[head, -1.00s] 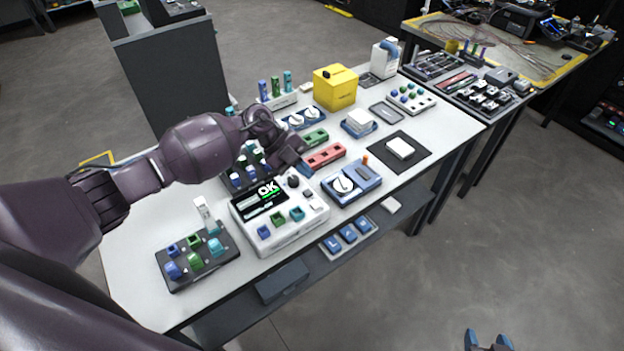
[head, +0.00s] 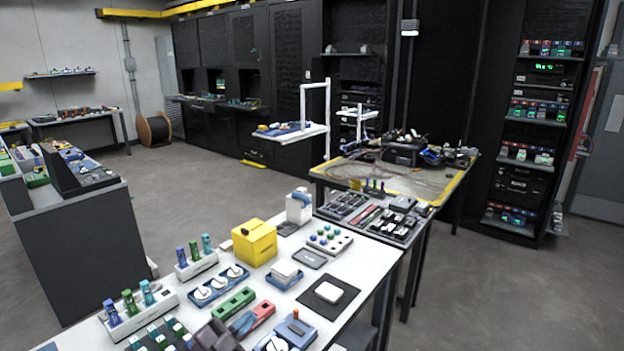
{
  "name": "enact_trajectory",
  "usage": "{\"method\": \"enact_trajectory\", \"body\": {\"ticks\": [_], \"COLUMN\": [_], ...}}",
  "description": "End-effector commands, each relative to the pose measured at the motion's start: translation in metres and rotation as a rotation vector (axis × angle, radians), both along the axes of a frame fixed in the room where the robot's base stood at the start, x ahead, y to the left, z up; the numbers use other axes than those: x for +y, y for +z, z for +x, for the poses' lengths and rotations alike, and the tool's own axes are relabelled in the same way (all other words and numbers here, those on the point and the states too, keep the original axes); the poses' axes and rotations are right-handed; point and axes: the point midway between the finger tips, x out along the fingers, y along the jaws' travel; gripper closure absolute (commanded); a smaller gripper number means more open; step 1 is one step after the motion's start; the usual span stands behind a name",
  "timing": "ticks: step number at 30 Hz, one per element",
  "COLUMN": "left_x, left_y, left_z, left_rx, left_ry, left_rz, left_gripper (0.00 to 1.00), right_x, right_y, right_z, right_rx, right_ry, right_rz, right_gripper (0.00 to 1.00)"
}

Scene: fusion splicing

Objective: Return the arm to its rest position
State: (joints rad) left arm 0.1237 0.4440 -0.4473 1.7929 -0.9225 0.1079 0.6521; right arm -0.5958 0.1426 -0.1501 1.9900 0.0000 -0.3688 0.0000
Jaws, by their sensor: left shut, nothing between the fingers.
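My left gripper (head: 243,323) shows at the bottom edge of the head view, dark purple with blue fingertips. It is shut and empty, over the white workbench (head: 372,262) beside the red block (head: 262,311) and the green block (head: 234,301). Most of my left arm is below the picture's edge. My right gripper is out of view.
On the bench stand a yellow box (head: 255,243), a blue tray with white round parts (head: 219,284), a dark mat (head: 320,304) with a white block, and racks of coloured holders (head: 137,309). A second table (head: 395,180) stands behind. Grey floor (head: 505,290) is clear at right.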

Motion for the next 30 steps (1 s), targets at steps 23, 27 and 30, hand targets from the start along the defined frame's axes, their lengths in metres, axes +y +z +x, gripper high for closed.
{"method": "enact_trajectory", "body": {"ticks": [23,27,30], "left_x": [0.15,0.152,0.152], "left_y": [-0.083,-0.091,-0.093], "left_z": [-0.189,-0.226,-0.246], "left_rx": [0.978,1.136,1.221], "left_ry": [0.975,1.003,1.01], "left_rz": [-0.256,-0.238,-0.225], "left_gripper": [1.0,1.0,1.0], "right_x": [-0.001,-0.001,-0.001], "right_y": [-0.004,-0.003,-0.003], "right_z": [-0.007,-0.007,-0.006], "right_rx": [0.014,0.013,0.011], "right_ry": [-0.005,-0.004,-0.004], "right_rz": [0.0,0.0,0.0], "right_gripper": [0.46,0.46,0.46]}}
